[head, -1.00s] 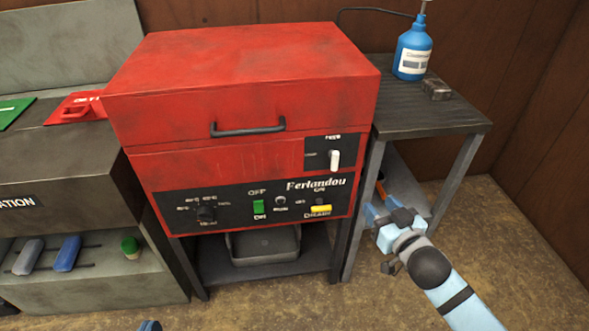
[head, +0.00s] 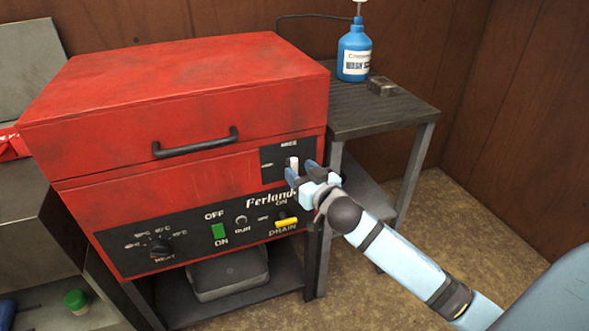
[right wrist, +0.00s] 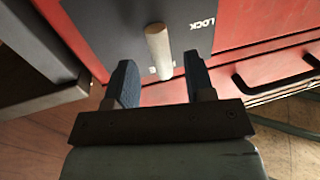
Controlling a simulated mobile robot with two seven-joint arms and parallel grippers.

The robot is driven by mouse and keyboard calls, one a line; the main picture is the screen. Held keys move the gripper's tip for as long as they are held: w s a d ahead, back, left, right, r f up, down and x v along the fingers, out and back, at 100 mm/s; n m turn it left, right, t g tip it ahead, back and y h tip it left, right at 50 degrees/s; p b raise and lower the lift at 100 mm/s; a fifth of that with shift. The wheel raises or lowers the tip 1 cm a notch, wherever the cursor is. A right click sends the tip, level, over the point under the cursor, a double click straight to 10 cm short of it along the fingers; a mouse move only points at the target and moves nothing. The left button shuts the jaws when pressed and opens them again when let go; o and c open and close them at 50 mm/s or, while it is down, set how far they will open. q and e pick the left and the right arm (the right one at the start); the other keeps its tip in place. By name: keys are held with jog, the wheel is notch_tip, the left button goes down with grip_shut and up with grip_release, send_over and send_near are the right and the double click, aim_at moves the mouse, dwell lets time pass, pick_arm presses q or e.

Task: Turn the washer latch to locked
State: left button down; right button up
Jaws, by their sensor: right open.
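The red washer (head: 190,90) stands in front of me with its lid down. Its latch is a small white lever (head: 294,165) on a black plate (head: 272,162) at the upper right of the front. In the right wrist view the latch lever (right wrist: 159,50) is a pale rod crossing the plate, beside the word LOCK. My right gripper (head: 302,173) is open at the latch. Its two fingers (right wrist: 160,85) point at the plate, with the lever's end between or just ahead of them; contact cannot be told. My left gripper is not in view.
Below the latch is a control panel (head: 190,243) with a heat knob, a green switch and a yellow drain lever (head: 286,221). A side table (head: 375,118) at right holds a blue bottle (head: 355,52) and a small grey block (head: 382,86). A black handle (head: 195,143) sticks out of the lid.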

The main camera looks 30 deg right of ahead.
aim_at(297, 169)
jog(key=w, duration=0.2)
jog(key=shift+w, duration=0.35)
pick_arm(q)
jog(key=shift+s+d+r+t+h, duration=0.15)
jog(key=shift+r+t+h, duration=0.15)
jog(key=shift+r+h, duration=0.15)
pick_arm(e)
jog(key=shift+w, duration=0.15)
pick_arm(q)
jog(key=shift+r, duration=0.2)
pick_arm(e)
jog(key=c, duration=0.9)
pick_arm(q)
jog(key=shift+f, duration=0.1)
pick_arm(e)
jog(key=shift+o, duration=0.2)
